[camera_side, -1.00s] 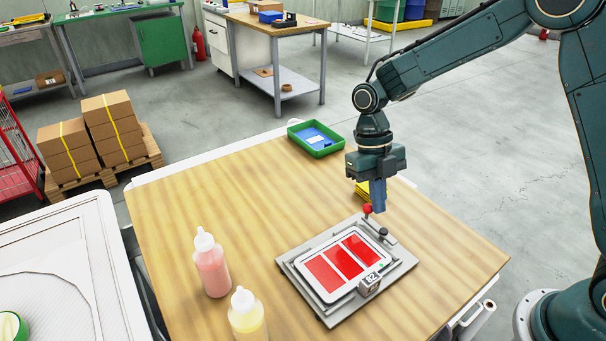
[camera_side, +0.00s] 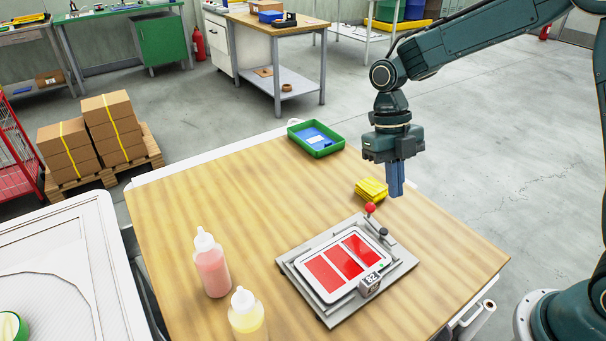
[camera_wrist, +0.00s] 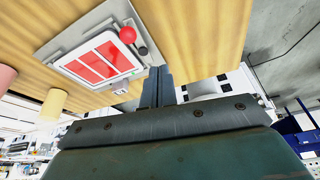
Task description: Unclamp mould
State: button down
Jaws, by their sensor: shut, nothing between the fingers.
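The mould (camera_side: 343,264) is a white-framed plate with red rectangular cavities. It lies in a grey metal fixture (camera_side: 312,290) on the wooden table; it also shows in the wrist view (camera_wrist: 100,62). A lever with a red knob (camera_side: 370,208) and a black knob (camera_side: 384,232) stand at the fixture's far right corner. The red knob also shows in the wrist view (camera_wrist: 128,34). My gripper (camera_side: 397,191) is shut and empty, pointing down in the air above and to the right of the red knob, clear of it. The fingers show in the wrist view (camera_wrist: 158,75).
A yellow stack (camera_side: 371,189) lies behind the fixture. A green tray (camera_side: 316,138) with a blue item sits at the table's back edge. A pink bottle (camera_side: 212,268) and a yellow bottle (camera_side: 246,316) stand left of the fixture. The table's left middle is clear.

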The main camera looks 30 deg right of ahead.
notch_tip(320, 180, up, 6)
jog(key=w+a, duration=0.1)
jog(key=a, duration=0.1)
jog(key=shift+w, duration=0.1)
dwell(0.4)
jog(key=s+d+r+m+t, duration=0.2)
jog(key=s+m, duration=0.4)
jog(key=m, duration=0.5)
jog(key=s+d+r+m+t, duration=0.2)
jog(key=s+m, duration=0.5)
jog(key=m, duration=0.4)
jog(key=s+d+r+m+t, duration=0.3)
jog(key=s+m+t, duration=0.2)
jog(key=m, duration=0.6)
jog(key=shift+s+r+m+t+h, duration=0.3)
jog(key=shift+s+r+m, duration=0.1)
jog(key=shift+s, duration=0.55)
